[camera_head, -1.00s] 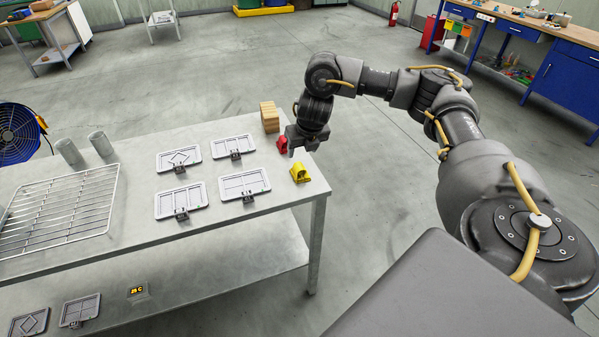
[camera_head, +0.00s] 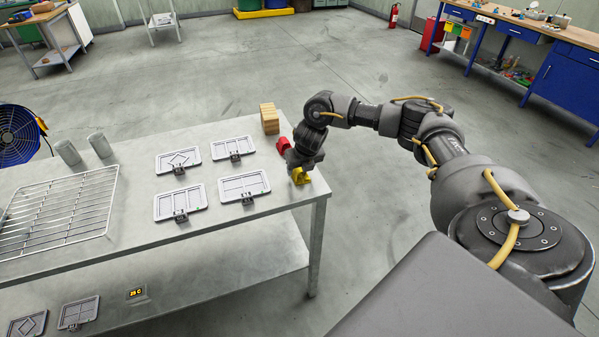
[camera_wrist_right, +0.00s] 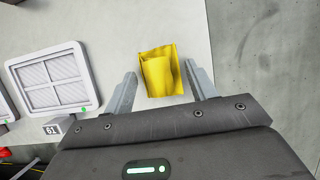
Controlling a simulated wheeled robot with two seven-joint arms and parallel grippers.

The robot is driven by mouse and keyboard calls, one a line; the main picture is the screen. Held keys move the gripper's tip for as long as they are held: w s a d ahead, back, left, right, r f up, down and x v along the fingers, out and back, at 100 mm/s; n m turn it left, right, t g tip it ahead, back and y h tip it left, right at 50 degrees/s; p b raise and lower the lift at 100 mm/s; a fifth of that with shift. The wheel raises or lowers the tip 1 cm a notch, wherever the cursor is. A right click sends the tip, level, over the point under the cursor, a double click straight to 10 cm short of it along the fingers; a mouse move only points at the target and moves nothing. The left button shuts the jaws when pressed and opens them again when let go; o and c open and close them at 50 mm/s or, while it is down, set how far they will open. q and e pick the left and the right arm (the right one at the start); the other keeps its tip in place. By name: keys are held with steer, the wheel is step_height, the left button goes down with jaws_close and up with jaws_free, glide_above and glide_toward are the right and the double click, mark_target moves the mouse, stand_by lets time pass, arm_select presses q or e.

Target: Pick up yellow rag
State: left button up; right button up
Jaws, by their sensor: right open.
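The yellow rag (camera_head: 301,177) lies folded on the right end of the grey table (camera_head: 262,226), near its edge. In the right wrist view the rag (camera_wrist_right: 160,72) sits between and just beyond the fingertips of my right gripper (camera_wrist_right: 163,82). The gripper is open, with a finger to either side of the rag and gaps visible. In the head view my right gripper (camera_head: 297,166) is low over the rag and hides part of it. My left gripper is not in view.
A red rag-like piece (camera_head: 283,145) lies just behind the yellow one. A stack of wooden blocks (camera_head: 269,118) stands at the back edge. Several grey framed plates, one here (camera_head: 239,187), lie to the left. A wire rack (camera_head: 60,212) is farther left.

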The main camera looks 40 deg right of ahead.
steer(key=shift+a, duration=0.1)
steer(key=shift+c, duration=0.5)
steer(key=c, duration=1)
steer(key=shift+o, duration=0.2)
steer(key=shift+r, duration=0.1)
steer(key=shift+w+r+b, duration=0.1)
steer(key=shift+r+b, duration=0.2)
step_height(320, 180, up, 2)
steer(key=shift+r+b, duration=0.15)
steer(key=shift+b, duration=0.4)
steer(key=s+a+r+p, duration=0.2)
steer(key=a+r, duration=0.8)
steer(key=a, duration=0.3)
steer(key=shift+a, duration=0.4)
